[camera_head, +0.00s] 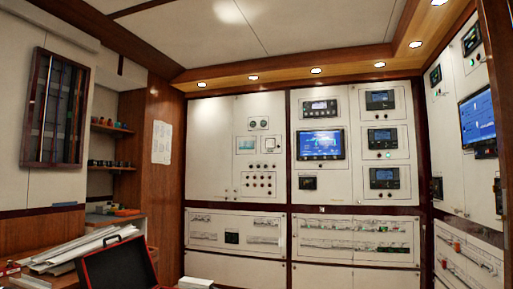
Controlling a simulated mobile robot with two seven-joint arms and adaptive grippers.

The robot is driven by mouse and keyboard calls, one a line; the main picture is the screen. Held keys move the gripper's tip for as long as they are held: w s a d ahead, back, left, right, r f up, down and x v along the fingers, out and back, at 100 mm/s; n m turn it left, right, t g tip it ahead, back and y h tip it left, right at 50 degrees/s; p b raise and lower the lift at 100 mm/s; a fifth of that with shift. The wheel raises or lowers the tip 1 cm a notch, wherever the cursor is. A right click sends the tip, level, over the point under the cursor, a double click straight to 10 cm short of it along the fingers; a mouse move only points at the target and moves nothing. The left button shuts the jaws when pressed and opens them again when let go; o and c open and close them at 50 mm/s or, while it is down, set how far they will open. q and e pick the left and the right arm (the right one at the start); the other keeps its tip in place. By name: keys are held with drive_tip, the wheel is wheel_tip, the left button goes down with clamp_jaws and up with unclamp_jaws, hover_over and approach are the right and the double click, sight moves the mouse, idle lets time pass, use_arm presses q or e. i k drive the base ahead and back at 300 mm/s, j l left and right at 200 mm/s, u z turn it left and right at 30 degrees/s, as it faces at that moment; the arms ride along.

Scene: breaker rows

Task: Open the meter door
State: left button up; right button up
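The back wall holds white cabinet panels with instruments. I cannot tell for sure which panel is the meter door. Neither of my grippers is in view.
A panel with a large blue screen (320,145) and one with several small displays stand right of centre. More panels with a screen (477,117) line the right wall.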

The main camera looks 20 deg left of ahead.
sight(260, 118)
drive_tip(key=i, duration=4.05)
drive_tip(key=i+u, duration=0.2)
drive_tip(key=i, duration=0.6)
drive_tip(key=i+l+u, duration=0.25)
drive_tip(key=i, duration=0.55)
drive_tip(key=i+j+u, duration=0.5)
drive_tip(key=i, duration=0.2)
drive_tip(key=i+j+u, duration=0.2)
drive_tip(key=i, duration=0.2)
